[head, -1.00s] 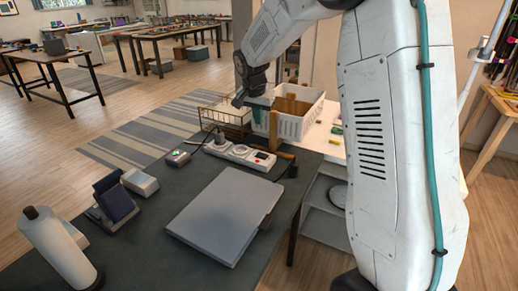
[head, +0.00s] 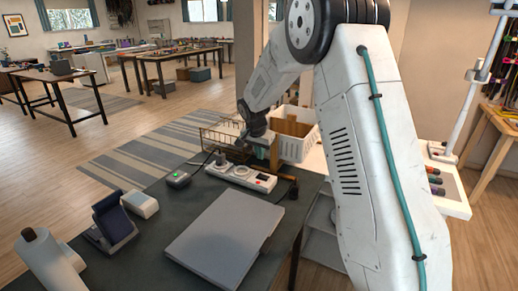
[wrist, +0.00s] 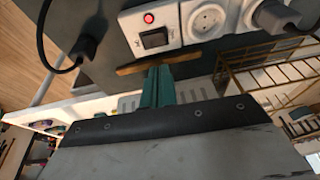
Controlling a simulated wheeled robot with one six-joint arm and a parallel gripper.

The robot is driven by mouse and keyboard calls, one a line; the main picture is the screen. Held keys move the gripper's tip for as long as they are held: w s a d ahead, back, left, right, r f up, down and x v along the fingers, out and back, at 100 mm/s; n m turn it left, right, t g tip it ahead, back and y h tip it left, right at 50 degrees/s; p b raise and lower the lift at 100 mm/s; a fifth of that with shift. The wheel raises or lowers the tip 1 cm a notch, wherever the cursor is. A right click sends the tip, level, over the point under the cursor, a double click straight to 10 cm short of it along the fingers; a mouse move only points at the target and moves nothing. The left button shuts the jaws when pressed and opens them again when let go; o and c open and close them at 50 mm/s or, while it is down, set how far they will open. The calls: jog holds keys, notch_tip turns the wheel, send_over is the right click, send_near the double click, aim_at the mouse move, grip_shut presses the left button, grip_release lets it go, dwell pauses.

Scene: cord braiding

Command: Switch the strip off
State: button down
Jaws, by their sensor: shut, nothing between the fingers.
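The white power strip (head: 240,176) lies near the far edge of the dark table. In the wrist view its end panel (wrist: 128,22) carries a lit red lamp (wrist: 149,19) and a black rocker switch (wrist: 155,38) beside it. A round socket (wrist: 208,19) comes after, then a dark plug (wrist: 275,16) seated in the strip. My gripper (wrist: 158,72) shows teal fingers, shut and empty, with the tips just short of the switch in the picture. I cannot tell their height above it. In the head view my gripper (head: 273,155) is just beyond the strip.
A brown stick (wrist: 135,68) lies beside the strip near my fingertips. A loose black plug (wrist: 86,46) with cord is at the strip's end. A wire basket (head: 220,134) and white crate (head: 297,145) stand behind. A grey flat case (head: 225,228) and a green-lit box (head: 178,178) are nearer.

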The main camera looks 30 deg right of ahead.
aim_at(261, 175)
jog(key=x, duration=0.5)
jog(key=a+x, duration=0.1)
jog(key=x, duration=0.2)
jog(key=shift+s+f, duration=0.1)
jog(key=shift+f, duration=0.25)
